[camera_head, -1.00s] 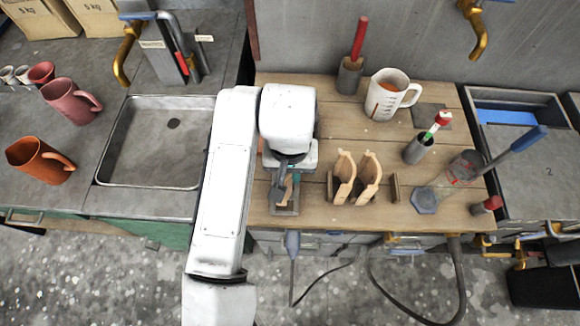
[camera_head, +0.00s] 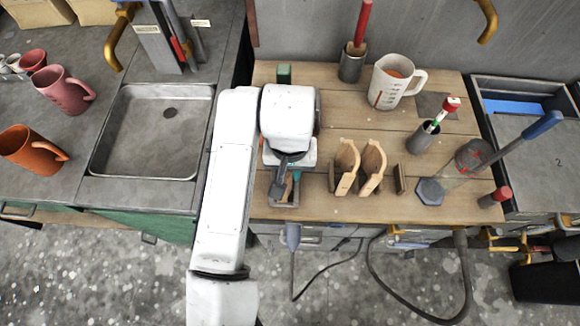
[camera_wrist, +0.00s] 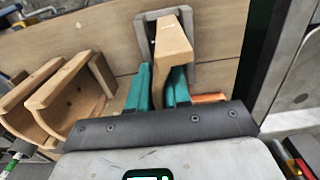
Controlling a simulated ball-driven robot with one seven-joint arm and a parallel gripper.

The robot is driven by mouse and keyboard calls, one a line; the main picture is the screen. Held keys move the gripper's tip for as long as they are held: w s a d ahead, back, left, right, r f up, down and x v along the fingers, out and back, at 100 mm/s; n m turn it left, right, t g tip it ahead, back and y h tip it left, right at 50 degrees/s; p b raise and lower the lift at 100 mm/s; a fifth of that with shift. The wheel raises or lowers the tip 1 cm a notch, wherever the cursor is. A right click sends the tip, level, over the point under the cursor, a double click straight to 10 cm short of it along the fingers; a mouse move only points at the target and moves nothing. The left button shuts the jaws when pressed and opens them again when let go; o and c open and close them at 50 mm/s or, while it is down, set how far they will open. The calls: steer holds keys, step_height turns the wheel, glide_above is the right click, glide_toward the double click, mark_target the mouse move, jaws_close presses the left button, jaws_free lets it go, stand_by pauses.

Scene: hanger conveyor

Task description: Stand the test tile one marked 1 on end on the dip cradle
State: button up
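The test tile (camera_wrist: 172,45) is a tan block between my gripper's teal fingers (camera_wrist: 158,88). It stands up from a grey frame-like holder (camera_wrist: 193,20), and the fingers look closed against its sides. Its number is not visible. In the head view my gripper (camera_head: 290,178) is low over that grey holder (camera_head: 285,204) at the bench's front left, and the wrist hides most of the tile. The dip cradle seems to be the pair of curved wooden supports (camera_head: 345,168), right of my gripper, with an open gap between them. They also show at the left of the wrist view (camera_wrist: 60,98).
A small wooden block (camera_head: 400,178) stands right of the cradle. A green block (camera_head: 284,73) is behind my wrist. A sink (camera_head: 150,130) lies left.

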steer(key=o, duration=0.4)
steer(key=shift+o, duration=0.2)
step_height(320, 180, up, 11)
steer(key=shift+f+b, duration=0.1)
steer(key=shift+b, duration=0.4)
stand_by(0.4)
